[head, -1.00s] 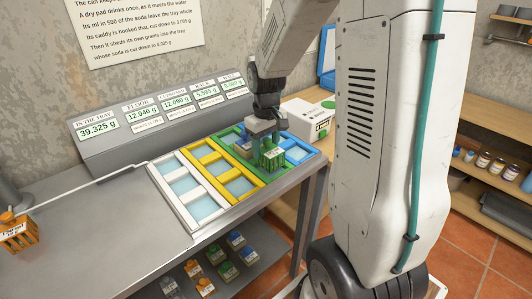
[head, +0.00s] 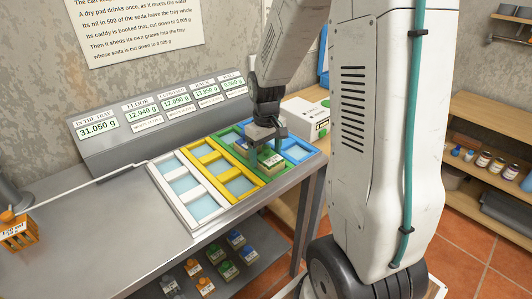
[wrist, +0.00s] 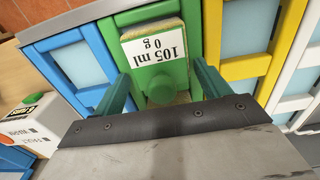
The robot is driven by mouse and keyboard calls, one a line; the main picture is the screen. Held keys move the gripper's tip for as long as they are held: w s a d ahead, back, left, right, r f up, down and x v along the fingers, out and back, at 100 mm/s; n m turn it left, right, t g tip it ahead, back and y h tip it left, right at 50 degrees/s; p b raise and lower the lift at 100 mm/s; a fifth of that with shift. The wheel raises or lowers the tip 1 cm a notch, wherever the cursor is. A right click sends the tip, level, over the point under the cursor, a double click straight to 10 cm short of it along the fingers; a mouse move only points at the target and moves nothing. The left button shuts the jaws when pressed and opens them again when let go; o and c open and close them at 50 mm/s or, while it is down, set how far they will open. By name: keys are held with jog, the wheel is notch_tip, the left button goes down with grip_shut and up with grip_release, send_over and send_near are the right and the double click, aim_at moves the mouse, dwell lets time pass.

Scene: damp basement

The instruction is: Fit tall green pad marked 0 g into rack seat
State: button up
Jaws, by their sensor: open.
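The tall green pad (head: 272,162) has a white label reading 105 ml, 0 g in the wrist view (wrist: 155,45). It sits low in the front seat of the rack's green section (head: 258,176), with its yellowish top and green knob showing. It looks level; its underside is hidden, so I cannot tell how deep it sits. My gripper (head: 267,150) is just above it. In the wrist view my gripper (wrist: 162,78) is open, with one finger on each side of the knob.
White (head: 190,205), yellow (head: 240,196) and blue (head: 298,152) rack sections flank the green one. A grey display panel (head: 165,120) stands behind. An orange caddy (head: 18,235) is at far left. Several small coloured blocks sit on the shelf below.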

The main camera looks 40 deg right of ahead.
notch_tip(320, 180, up, 12)
jog(key=shift+f, duration=0.2)
jog(key=shift+s+a+r, duration=0.1)
jog(key=shift+a+r, duration=0.05)
jog(key=shift+r, duration=0.15)
jog(key=s+a+r, duration=0.2)
jog(key=s+a, duration=0.5)
jog(key=s, duration=0.3)
jog(key=s+a+r+t, duration=0.1)
jog(key=s+a+r, duration=0.2)
jog(key=s+a, duration=0.4)
jog(key=s, duration=0.4)
jog(key=shift+s, duration=0.25)
jog(key=shift+a, duration=0.1)
